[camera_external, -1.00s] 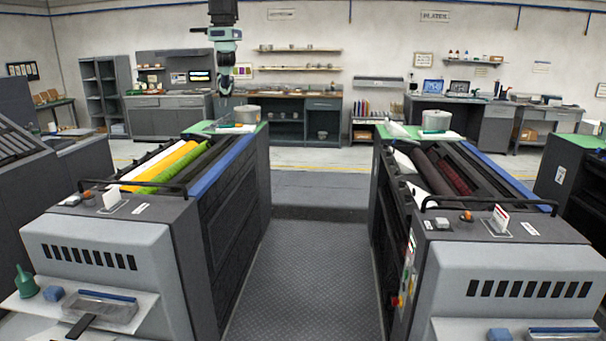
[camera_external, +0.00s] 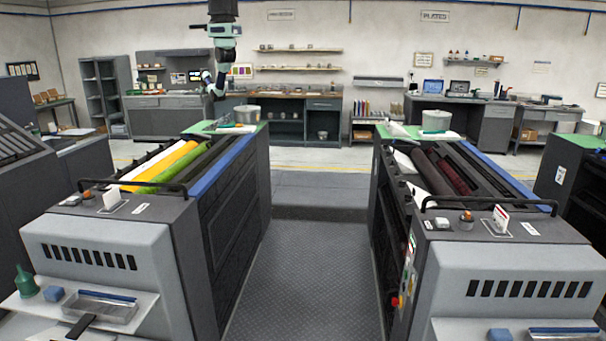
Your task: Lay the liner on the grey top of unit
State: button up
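Two ink units stand side by side. The left unit has a grey top (camera_external: 160,209) at its near end, and the right unit has a grey top (camera_external: 552,230) at its near end. I cannot tell for sure which thing is the liner. My gripper (camera_external: 216,92) hangs at the back, above and behind the left unit's far end, apart from both units. It is too small to tell whether it is open or holds anything.
A black rail (camera_external: 135,183) crosses the left unit near its grey top, and another rail (camera_external: 490,202) crosses the right one. Small items and a card (camera_external: 501,217) stand on the tops. Cans (camera_external: 247,114) stand at the far ends. The aisle (camera_external: 302,270) between units is clear.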

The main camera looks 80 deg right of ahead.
jog(key=w+a+r+n+t, duration=0.3)
jog(key=w+a, duration=0.3)
jog(key=a, duration=0.5)
jog(key=s+a+r+n+t+y, duration=0.1)
jog(key=a+r+n+t, duration=0.2)
jog(key=a, duration=1)
jog(key=s+a+r+n+t+y, duration=0.1)
jog(key=a+r+n+t, duration=0.3)
jog(key=a+r, duration=0.5)
jog(key=a+n, duration=0.2)
jog(key=a, duration=0.2)
jog(key=shift+o, duration=0.4)
jog(key=shift+a+r, duration=0.1)
jog(key=shift+a, duration=0.1)
jog(key=shift+w+d, duration=0.1)
